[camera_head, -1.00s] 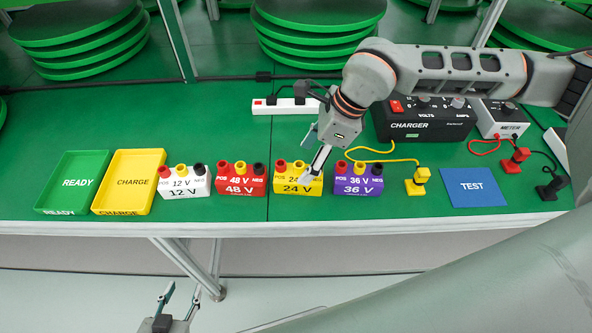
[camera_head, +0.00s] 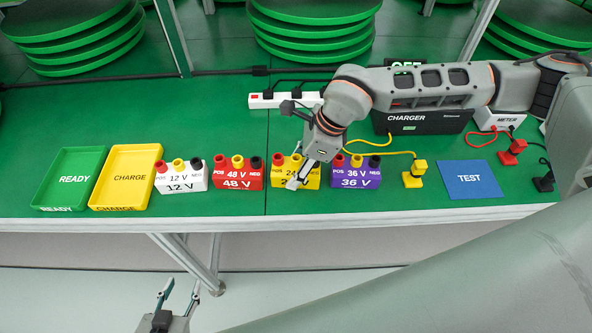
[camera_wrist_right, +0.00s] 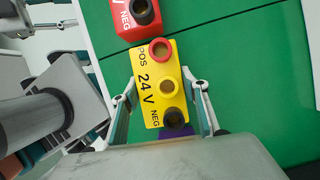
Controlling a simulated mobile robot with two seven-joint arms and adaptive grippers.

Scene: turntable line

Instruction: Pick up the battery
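Four batteries stand in a row on the green table: white 12 V (camera_head: 181,180), red 48 V (camera_head: 238,178), yellow 24 V (camera_head: 311,177) and purple 36 V (camera_head: 356,173). My right gripper (camera_head: 303,181) is over the yellow 24 V battery and hides part of its front. In the right wrist view, the yellow battery (camera_wrist_right: 157,84) lies between the two open fingers (camera_wrist_right: 160,103), with a visible gap on at least one side. The red battery (camera_wrist_right: 136,18) shows beyond it. My left gripper (camera_head: 178,296) is open and empty, low in front of the table.
A green READY tray (camera_head: 98,158) and a yellow CHARGE tray (camera_head: 152,157) are at the left. A blue TEST mat (camera_head: 497,188), yellow plug (camera_head: 413,178), charger (camera_head: 440,124) and meter (camera_head: 489,120) are at the right. A white power strip (camera_head: 262,102) lies behind.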

